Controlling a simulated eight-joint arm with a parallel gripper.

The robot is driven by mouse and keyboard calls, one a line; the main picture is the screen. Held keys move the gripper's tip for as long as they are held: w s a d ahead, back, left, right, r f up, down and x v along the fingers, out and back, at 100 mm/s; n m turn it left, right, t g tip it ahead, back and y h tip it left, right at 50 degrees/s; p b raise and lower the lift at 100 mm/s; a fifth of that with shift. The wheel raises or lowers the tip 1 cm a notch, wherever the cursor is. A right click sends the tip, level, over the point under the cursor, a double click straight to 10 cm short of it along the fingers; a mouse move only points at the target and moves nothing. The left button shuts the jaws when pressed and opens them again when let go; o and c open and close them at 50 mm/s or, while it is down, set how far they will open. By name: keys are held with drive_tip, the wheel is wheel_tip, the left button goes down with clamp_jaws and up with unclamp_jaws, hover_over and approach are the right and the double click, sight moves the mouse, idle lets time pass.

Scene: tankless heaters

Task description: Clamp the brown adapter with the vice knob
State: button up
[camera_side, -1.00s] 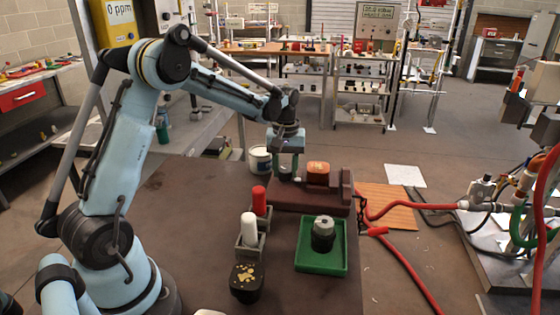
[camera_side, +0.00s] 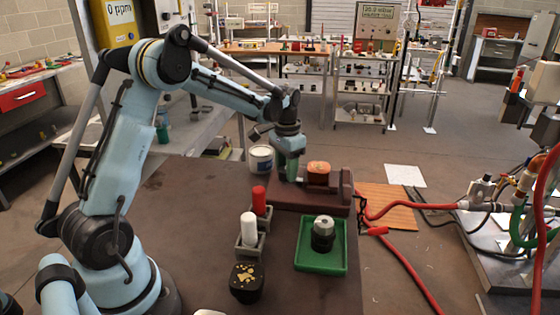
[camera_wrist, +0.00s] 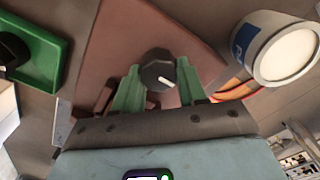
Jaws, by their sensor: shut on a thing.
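The brown adapter (camera_side: 318,168) sits in the dark reddish vice (camera_side: 308,199) at the table's far edge in the side view, orange-brown on top. My gripper (camera_side: 292,178) points down at the left end of the vice, just left of the adapter. In the wrist view, the green fingers of my gripper (camera_wrist: 158,82) are shut on the dark round vice knob (camera_wrist: 158,70), which has a white mark. The knob is hidden behind the fingers in the side view. I cannot tell whether the vice jaws touch the adapter.
A white can (camera_side: 261,159) stands close behind and left of my gripper. A green tray (camera_side: 309,268) with a black and grey part lies in front of the vice. Grey holders with a red and a white cylinder (camera_side: 249,228) stand left of it. A red hose (camera_side: 400,262) runs at the right.

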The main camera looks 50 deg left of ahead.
drive_tip(key=shift+m, duration=1.1)
drive_tip(key=o, duration=1.1)
drive_tip(key=shift+c, duration=0.2)
wheel_tip(320, 180, up, 12)
